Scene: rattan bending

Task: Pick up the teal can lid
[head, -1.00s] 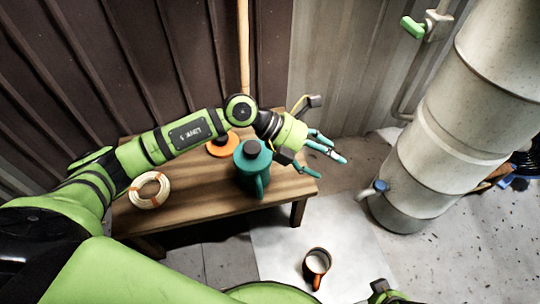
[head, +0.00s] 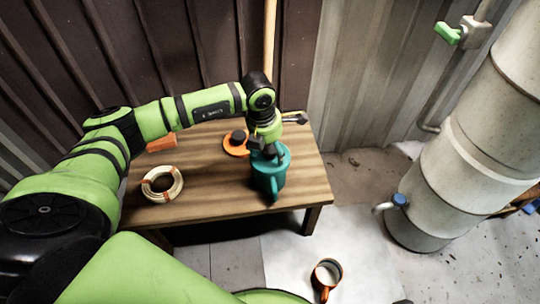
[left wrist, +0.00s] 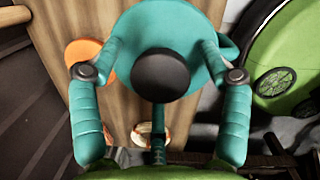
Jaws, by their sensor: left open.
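The teal can (head: 269,181) stands upright near the right end of the wooden table, with its lid on top. In the head view my left gripper (head: 268,150) hangs over the can and hides much of the lid. In the left wrist view the teal lid (left wrist: 190,20) is below the gripper, with its round black knob (left wrist: 161,75) in the middle. My left gripper (left wrist: 161,48) is open, with teal fingers spread to either side of the knob. I cannot tell whether any finger touches the lid. My right gripper is not in view.
An orange lid-like disc with a black knob (head: 236,143) lies left of the can. A pale coil with orange ties (head: 162,184) lies at the table's (head: 215,190) left end. An orange-brown mug (head: 326,273) stands on the floor. A thick pale pipe (head: 455,165) rises at right.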

